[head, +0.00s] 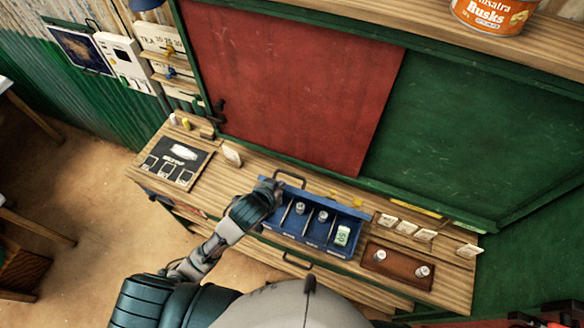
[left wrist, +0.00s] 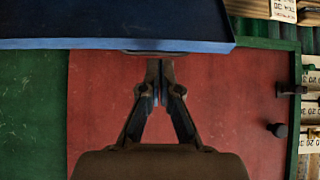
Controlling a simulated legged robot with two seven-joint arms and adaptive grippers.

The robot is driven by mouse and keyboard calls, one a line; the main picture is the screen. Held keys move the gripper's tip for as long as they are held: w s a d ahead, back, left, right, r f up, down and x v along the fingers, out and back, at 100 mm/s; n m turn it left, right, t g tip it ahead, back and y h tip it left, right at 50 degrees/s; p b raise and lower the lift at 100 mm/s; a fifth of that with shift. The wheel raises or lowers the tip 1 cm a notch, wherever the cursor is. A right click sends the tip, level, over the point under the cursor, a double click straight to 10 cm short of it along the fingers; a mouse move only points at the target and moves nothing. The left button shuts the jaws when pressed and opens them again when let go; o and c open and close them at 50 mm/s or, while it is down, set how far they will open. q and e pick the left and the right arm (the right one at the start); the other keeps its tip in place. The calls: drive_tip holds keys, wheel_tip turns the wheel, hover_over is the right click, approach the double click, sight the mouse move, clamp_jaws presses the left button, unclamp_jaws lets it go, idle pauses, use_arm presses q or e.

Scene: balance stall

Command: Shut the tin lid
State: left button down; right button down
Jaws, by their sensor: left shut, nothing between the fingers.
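The blue tin (head: 296,236) stands open on the wooden counter, its compartments facing up. Metal weights and a pale green note lie inside. Its blue lid (head: 345,208) is raised along the back side, seen nearly edge-on, with a dark handle (head: 290,178) beyond it. My left gripper (head: 272,186) is at the left end of the lid. In the left wrist view the fingers (left wrist: 153,64) are shut and empty, with tips close to the edge of a dark blue panel (left wrist: 120,25), likely the lid. I cannot tell whether they touch. My right gripper is not in view.
A brown wooden block (head: 398,268) with weights stands right of the tin. Small cards (head: 405,227) stand along the counter's back right. A dark board (head: 175,163) lies at the left. Red (head: 290,85) and green (head: 480,130) panels rise behind the counter (head: 225,185).

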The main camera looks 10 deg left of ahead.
sight(291, 174)
use_arm(q)
drive_tip(key=shift+t, duration=0.7)
drive_tip(key=w+r, duration=0.1)
drive_tip(key=r, duration=0.2)
drive_tip(key=w+d+r, duration=0.1)
drive_tip(key=r, duration=0.1)
drive_tip(key=shift+w+r, duration=0.15)
drive_tip(key=shift+w, duration=0.4)
drive_tip(key=shift+w+d+f, duration=0.1)
drive_tip(key=shift+w+f, duration=0.2)
drive_tip(key=x, duration=0.9)
drive_tip(key=s, duration=0.1)
drive_tip(key=s+f+p, duration=0.1)
drive_tip(key=s+f, duration=0.1)
drive_tip(key=shift+s+a+p, duration=0.25)
drive_tip(key=shift+s+p, duration=0.05)
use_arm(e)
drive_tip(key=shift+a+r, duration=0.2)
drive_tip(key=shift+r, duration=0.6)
use_arm(q)
drive_tip(key=shift+w+f, duration=0.1)
drive_tip(key=shift+w, duration=0.05)
